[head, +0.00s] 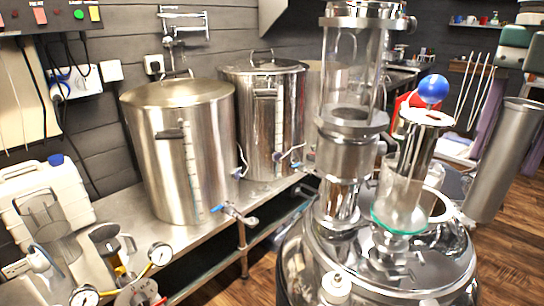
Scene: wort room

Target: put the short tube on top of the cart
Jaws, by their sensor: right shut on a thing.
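A grey metal tube (503,165) shows at the right edge, tilted, with its open rim up and its lower end toward the left. My right gripper (524,62), teal and pale, is at the upper right corner by the tube's upper end. It is shut on the tube, though the contact is hard to see. The tube hangs to the right of the shiny still, apart from it. I cannot clearly make out the cart. My left gripper is not in view.
The domed steel vessel (330,262) carries a tall glass column (352,65), a glass cone (400,205) and a blue ball (433,88). Two large pots (180,150) stand on a steel bench (160,238) beside a white canister (45,200). Wooden floor (515,235) shows at right.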

